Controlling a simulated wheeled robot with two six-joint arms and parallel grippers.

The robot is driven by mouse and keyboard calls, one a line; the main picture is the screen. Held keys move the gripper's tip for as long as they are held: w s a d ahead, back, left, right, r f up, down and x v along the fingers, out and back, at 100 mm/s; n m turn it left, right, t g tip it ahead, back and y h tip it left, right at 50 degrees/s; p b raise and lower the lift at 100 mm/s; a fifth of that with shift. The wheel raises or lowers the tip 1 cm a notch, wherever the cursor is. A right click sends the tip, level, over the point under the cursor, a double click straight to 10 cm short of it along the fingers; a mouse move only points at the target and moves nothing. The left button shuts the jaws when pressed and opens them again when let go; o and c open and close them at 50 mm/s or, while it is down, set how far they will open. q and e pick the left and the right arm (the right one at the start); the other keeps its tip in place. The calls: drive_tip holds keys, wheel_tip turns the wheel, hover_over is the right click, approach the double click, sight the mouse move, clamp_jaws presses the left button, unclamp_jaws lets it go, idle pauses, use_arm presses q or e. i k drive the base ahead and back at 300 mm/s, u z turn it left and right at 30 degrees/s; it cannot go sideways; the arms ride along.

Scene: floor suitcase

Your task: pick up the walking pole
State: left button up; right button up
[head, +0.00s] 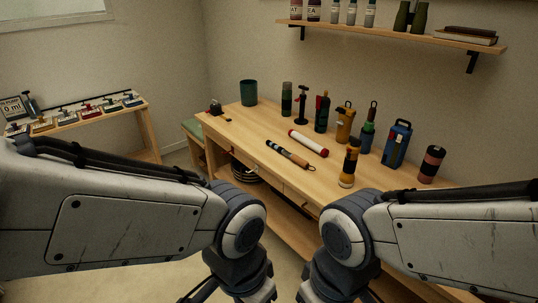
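A slim stick-like item (290,154), dark with a tan or orange section and a pale band, lies on the wooden workbench (235,124) near its front edge. It looks most like the walking pole, perhaps folded, but it is too small to be sure. My left and right arms come in from the sides and bend down at the bottom middle of the head view, in front of the bench. Their gripper fingertips are out of the picture. Both arms are well apart from the stick-like item.
A white tube with red ends (308,143) lies just behind it. A yellow-and-black torch (348,167), a blue lantern-like box (396,144), a pink-and-black cylinder (431,164) and a green cup (249,92) stand on the bench. A shelf (390,32) hangs above. The bench's left front is mostly clear.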

sight(294, 158)
drive_tip(key=u, duration=0.5)
drive_tip(key=i, duration=0.7)
drive_tip(key=u, duration=0.7)
drive_tip(key=i, duration=0.85)
drive_tip(key=z, duration=0.45)
drive_tip(key=i, duration=1)
drive_tip(key=z, duration=0.6)
